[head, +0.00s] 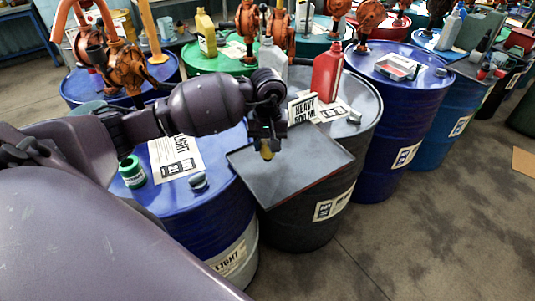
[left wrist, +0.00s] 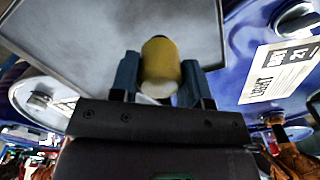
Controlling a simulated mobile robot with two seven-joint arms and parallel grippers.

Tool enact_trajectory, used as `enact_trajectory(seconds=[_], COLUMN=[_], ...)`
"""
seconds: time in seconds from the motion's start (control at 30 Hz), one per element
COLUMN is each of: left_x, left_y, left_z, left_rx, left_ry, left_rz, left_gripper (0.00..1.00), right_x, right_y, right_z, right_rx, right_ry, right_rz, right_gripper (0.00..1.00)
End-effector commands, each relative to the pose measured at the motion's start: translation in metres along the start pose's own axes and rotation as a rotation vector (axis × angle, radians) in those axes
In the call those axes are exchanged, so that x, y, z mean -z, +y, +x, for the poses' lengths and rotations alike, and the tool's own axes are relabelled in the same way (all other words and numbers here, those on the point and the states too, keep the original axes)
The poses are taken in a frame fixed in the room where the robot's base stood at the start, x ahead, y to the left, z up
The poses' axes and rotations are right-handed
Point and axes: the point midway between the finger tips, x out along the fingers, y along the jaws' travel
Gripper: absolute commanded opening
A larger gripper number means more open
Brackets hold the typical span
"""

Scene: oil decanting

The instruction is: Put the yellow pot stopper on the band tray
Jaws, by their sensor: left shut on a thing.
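The yellow pot stopper (head: 266,152) is between the fingers of my left gripper (head: 266,145), which is shut on it. In the left wrist view the stopper (left wrist: 160,66) is a short yellow cylinder with a pale end, gripped between two blue-grey fingers (left wrist: 160,82). The band tray (head: 325,165) is a flat dark square with a thin rim on the black drum. In the head view the stopper appears over the tray's left part. The tray (left wrist: 90,40) also fills much of the left wrist view. Whether stopper and tray touch cannot be told. My right gripper is out of view.
A blue drum (head: 215,225) to the left carries a green-capped jar (head: 131,171), a LIGHT sheet (head: 175,158) and a grey cap (head: 198,181). Behind the tray stand a red bottle (head: 327,72) and a grey bottle (head: 272,57). The tray's right side is bare.

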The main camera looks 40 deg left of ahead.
Motion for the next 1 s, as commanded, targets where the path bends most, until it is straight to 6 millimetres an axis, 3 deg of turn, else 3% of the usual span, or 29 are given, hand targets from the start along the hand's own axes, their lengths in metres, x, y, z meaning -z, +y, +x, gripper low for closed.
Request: enact_trajectory(seconds=[0.37, 0.8, 0.83, 1.0], left_x=[-0.001, 0.0, 0.0, 0.0], left_y=[0.0, 0.0, 0.0, 0.0], left_z=[0.041, 0.046, 0.046, 0.045], left_rx=[0.001, 0.001, 0.001, 0.001], left_ry=[-0.002, 0.0, 0.0, 0.0], left_rz=[-0.001, 0.0, 0.0, 0.0], left_gripper=[0.2, 0.2, 0.46, 0.68], right_x=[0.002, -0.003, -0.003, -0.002], right_y=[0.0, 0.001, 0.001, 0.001], right_z=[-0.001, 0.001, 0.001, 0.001], right_rx=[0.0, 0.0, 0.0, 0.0], right_ry=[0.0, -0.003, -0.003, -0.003], right_rz=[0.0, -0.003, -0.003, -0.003], right_gripper=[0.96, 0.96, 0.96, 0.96])
